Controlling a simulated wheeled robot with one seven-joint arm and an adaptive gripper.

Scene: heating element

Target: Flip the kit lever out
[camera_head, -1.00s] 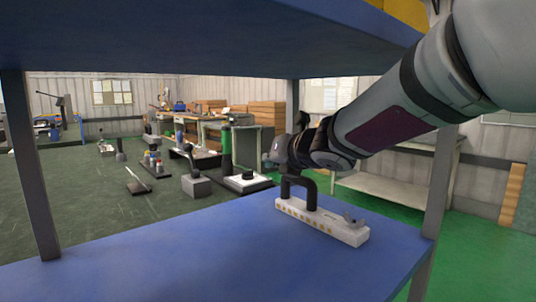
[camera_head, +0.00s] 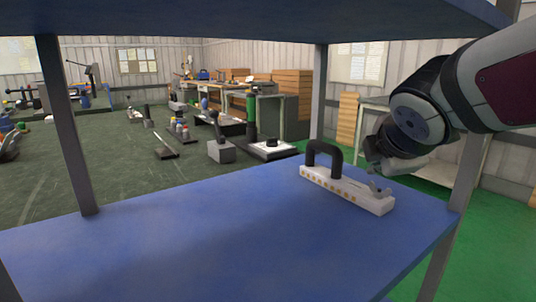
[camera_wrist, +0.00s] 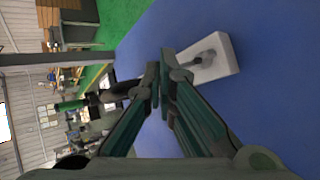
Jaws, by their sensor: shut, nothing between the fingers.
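The kit is a long white block (camera_head: 345,190) with a row of yellowish marks, lying on the blue shelf (camera_head: 200,235). A black arched handle (camera_head: 326,155) stands on its left part. The small grey lever (camera_head: 379,188) is on top near its right end. In the wrist view, the block's end (camera_wrist: 222,62) and the lever (camera_wrist: 204,61) show just right of the fingertips. My gripper (camera_head: 376,160) is behind and above the lever end in the head view. Its fingers (camera_wrist: 164,68) are together and empty. I cannot tell whether they touch the block.
A blue upper shelf (camera_head: 250,15) hangs over the work surface. Grey posts stand at the left (camera_head: 65,125) and right (camera_head: 440,265). The blue shelf left of the kit is clear. Benches and tools stand on the floor beyond.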

